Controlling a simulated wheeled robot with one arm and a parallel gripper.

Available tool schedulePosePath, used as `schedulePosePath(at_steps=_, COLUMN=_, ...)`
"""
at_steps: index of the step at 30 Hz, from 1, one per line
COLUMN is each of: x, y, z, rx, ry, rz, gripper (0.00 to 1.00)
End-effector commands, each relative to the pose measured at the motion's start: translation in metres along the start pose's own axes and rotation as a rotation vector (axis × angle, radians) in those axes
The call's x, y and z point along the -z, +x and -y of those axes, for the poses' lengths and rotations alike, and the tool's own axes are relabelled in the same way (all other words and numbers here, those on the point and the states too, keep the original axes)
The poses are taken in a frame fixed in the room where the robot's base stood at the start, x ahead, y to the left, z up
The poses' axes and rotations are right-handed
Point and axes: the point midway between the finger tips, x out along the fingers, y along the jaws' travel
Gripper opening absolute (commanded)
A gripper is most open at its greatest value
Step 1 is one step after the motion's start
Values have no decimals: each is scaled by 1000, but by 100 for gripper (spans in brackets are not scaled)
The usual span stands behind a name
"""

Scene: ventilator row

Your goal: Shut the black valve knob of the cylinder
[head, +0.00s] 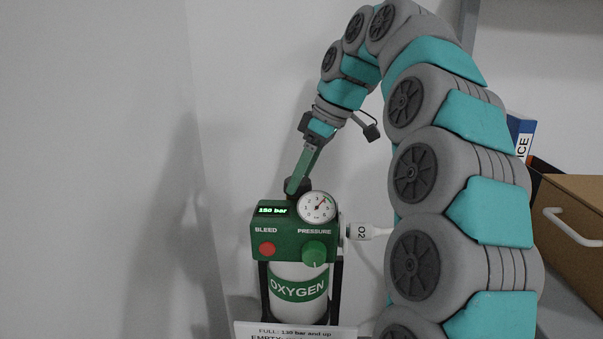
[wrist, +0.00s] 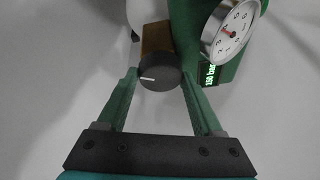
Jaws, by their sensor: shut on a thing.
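The oxygen cylinder (head: 286,290) stands upright with a green valve block (head: 266,219) on top. The black valve knob (wrist: 160,74) has a white pointer line, which points left in the wrist view. My gripper (wrist: 160,78) is shut on the knob, one green finger on each side. In the head view my gripper (head: 293,188) reaches down onto the top of the block, and its fingers partly hide the knob. A green display (head: 273,210) seems to read 150 bar. A round pressure gauge (head: 317,207) sits beside it.
The block's front has a red bleed button (head: 267,249) and a green pressure knob (head: 314,254). A white O2 fitting (head: 366,232) sticks out to the right. A white sign (head: 295,332) stands in front. A brown box (head: 570,220) with a white handle is at the right.

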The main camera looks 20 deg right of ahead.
Motion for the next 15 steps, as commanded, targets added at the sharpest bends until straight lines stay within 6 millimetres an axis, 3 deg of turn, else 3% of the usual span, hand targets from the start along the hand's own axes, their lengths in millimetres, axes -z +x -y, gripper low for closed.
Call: schedulePosePath(at_steps=15, x=0, y=1, z=-1, rx=33, ry=-80, rz=7, gripper=12)
